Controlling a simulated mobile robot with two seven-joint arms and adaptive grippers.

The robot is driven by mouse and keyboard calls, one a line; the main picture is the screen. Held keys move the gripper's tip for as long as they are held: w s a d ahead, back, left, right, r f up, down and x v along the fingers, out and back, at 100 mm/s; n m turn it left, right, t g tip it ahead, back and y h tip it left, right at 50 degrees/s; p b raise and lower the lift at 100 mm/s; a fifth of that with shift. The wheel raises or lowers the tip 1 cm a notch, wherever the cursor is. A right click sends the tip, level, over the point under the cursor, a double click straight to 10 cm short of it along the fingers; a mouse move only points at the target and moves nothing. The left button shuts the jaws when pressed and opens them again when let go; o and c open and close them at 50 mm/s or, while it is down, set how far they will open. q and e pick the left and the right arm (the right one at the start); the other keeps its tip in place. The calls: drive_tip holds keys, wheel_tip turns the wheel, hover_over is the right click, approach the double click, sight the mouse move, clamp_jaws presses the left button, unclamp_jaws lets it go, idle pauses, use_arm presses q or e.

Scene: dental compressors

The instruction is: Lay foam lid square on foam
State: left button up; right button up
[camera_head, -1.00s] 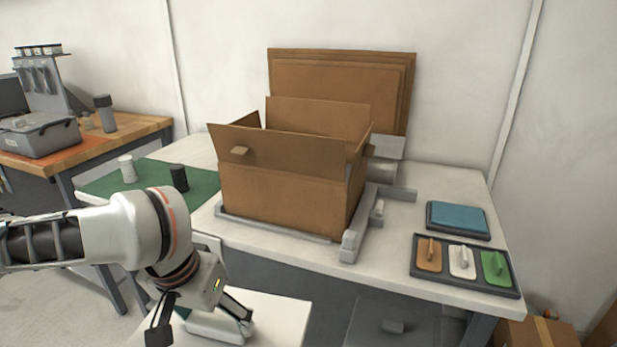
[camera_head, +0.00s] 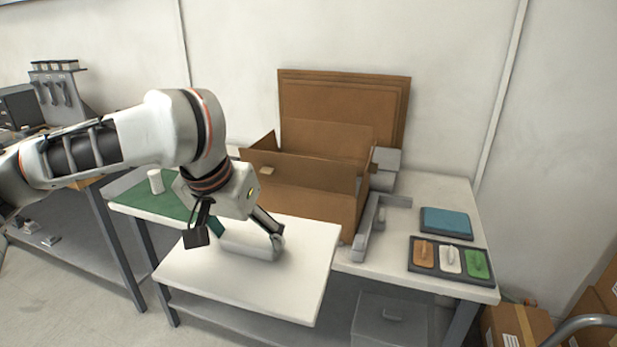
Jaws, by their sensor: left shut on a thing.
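The foam lid (camera_head: 230,290) is a wide, flat white slab with a raised grip block (camera_head: 250,246) on top. My left gripper (camera_head: 238,241) is shut on that block, one finger at each end. The slab looks roughly level and covers the front left of the table from my view. It is in front of and to the left of the open cardboard box (camera_head: 310,208), apart from its opening. The box's flaps stand up. Its inside is hidden by the front wall and flap, so I see no foam in it. My right gripper is not in view.
A grey bracket (camera_head: 372,228) stands right of the box. A blue pad (camera_head: 446,222) and a tray (camera_head: 451,272) with orange, white and green pieces lie on the right of the table. Flat cardboard sheets (camera_head: 343,90) lean behind. A white cylinder (camera_head: 155,181) stands on the green mat.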

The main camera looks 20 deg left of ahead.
sight(246, 244)
use_arm(q)
wheel_tip(246, 244, up, 14)
drive_tip(key=f+t+p, duration=0.1)
drive_tip(key=t+p, duration=0.1)
drive_tip(key=p, duration=0.8)
drive_tip(key=w+r+g, duration=0.1)
drive_tip(key=w+r, duration=1.6)
drive_tip(key=r, duration=0.1)
drive_tip(key=w+a+f+n+g, duration=0.1)
drive_tip(key=w+a, duration=0.4)
drive_tip(key=w, duration=0.6)
drive_tip(key=shift+w+a+f+n+g+y, duration=0.15)
drive_tip(key=shift+a+f+n+g+y, duration=0.15)
drive_tip(key=shift+a+f+n, duration=0.15)
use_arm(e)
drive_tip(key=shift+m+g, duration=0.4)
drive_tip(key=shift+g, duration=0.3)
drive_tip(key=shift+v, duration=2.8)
use_arm(q)
drive_tip(key=shift+f, duration=0.2)
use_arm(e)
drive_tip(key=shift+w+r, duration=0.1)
